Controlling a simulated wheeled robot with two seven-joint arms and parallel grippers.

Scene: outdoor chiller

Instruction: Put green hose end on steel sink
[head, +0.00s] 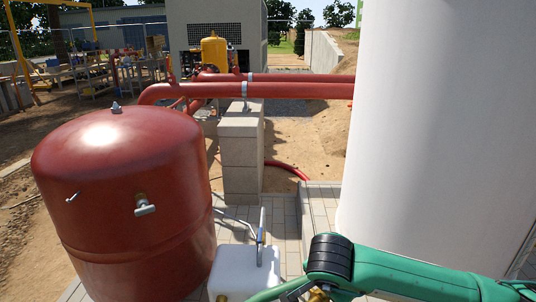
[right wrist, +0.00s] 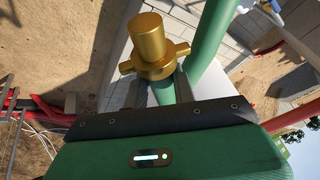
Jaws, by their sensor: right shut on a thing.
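My right gripper (head: 308,292) is at the bottom of the head view, at the end of my green arm. It is shut on the green hose end, whose brass fitting (right wrist: 152,48) sticks up between the fingers (right wrist: 162,92) in the right wrist view. The green hose (right wrist: 210,38) loops behind the fitting; a piece of the hose (head: 268,295) shows left of the gripper in the head view. No clear steel sink shows; a pale box (head: 243,274) with a grey upright pipe stands just left of the gripper, and I cannot tell whether it is the sink. My left gripper is out of view.
A large red tank (head: 125,190) stands at the left. A big white cylinder (head: 440,120) blocks the right side. Red pipes (head: 270,90) cross behind, over a block pillar (head: 241,150). Paving (head: 285,222) lies open between the pillar and the cylinder.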

